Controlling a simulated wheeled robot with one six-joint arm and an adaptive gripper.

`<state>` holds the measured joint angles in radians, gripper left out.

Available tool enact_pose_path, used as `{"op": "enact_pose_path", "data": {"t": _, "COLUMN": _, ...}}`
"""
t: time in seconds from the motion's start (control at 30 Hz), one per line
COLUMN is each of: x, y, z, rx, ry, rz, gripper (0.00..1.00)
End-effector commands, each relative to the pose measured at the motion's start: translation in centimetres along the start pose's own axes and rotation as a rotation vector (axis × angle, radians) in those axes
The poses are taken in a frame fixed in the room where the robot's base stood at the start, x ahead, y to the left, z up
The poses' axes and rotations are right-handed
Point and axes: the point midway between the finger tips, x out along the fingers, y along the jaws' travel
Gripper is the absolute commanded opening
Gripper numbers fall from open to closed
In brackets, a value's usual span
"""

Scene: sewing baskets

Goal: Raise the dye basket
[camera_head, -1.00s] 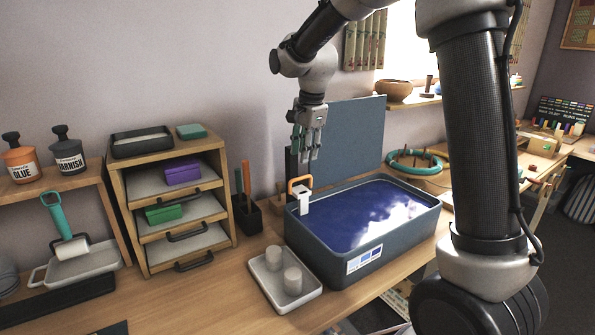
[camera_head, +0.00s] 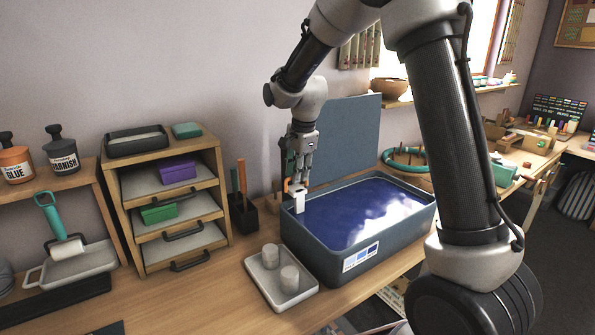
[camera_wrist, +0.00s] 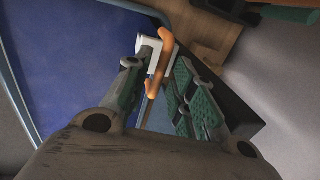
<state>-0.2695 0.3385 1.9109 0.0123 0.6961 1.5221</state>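The dye tub (camera_head: 335,262) is a dark blue-grey box of blue dye (camera_head: 365,205) on the bench. A white clip (camera_head: 298,204) with an orange handle (camera_head: 286,185) sits at its left rim. The wrist view also shows the orange handle (camera_wrist: 165,48) and white clip (camera_wrist: 148,44). No basket body shows; any part under the dye is hidden. My gripper (camera_head: 297,181) is low over the handle. In the wrist view its fingers (camera_wrist: 157,82) are apart, with the handle between them; contact is not clear.
A tray (camera_head: 258,284) with two pale cylinders stands left of the tub's front. A black holder (camera_head: 243,218) with upright tools and a wooden drawer rack (camera_head: 225,190) stand farther left. A blue-grey panel (camera_head: 350,140) stands behind the tub.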

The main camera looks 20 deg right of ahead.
Motion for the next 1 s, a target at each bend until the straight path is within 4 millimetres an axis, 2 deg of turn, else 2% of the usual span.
{"op": "enact_pose_path", "data": {"t": 0.03, "x": 0.0, "y": 0.0, "z": 0.0, "rx": 0.0, "ry": 0.0, "rz": 0.0, "gripper": 0.1}}
{"op": "enact_pose_path", "data": {"t": 0.1, "x": 0.0, "y": 0.0, "z": 0.0, "rx": 0.0, "ry": 0.0, "rz": 0.0, "gripper": 0.0}}
{"op": "enact_pose_path", "data": {"t": 0.33, "x": -0.1, "y": 0.0, "z": 0.0, "rx": 0.0, "ry": 0.0, "rz": 0.0, "gripper": 0.0}}
{"op": "enact_pose_path", "data": {"t": 0.43, "x": -1.0, "y": -0.3, "z": 0.0, "rx": 0.0, "ry": 0.0, "rz": -0.004, "gripper": 0.0}}
{"op": "enact_pose_path", "data": {"t": 0.53, "x": -3.2, "y": -0.8, "z": 0.0, "rx": 0.0, "ry": 0.0, "rz": -0.007, "gripper": 0.0}}
{"op": "enact_pose_path", "data": {"t": 0.8, "x": -10.7, "y": -2.3, "z": 0.0, "rx": -0.001, "ry": 0.001, "rz": -0.008, "gripper": 0.0}}
{"op": "enact_pose_path", "data": {"t": 1.0, "x": -13.1, "y": -2.7, "z": 0.0, "rx": -0.001, "ry": 0.001, "rz": -0.004, "gripper": 0.0}}
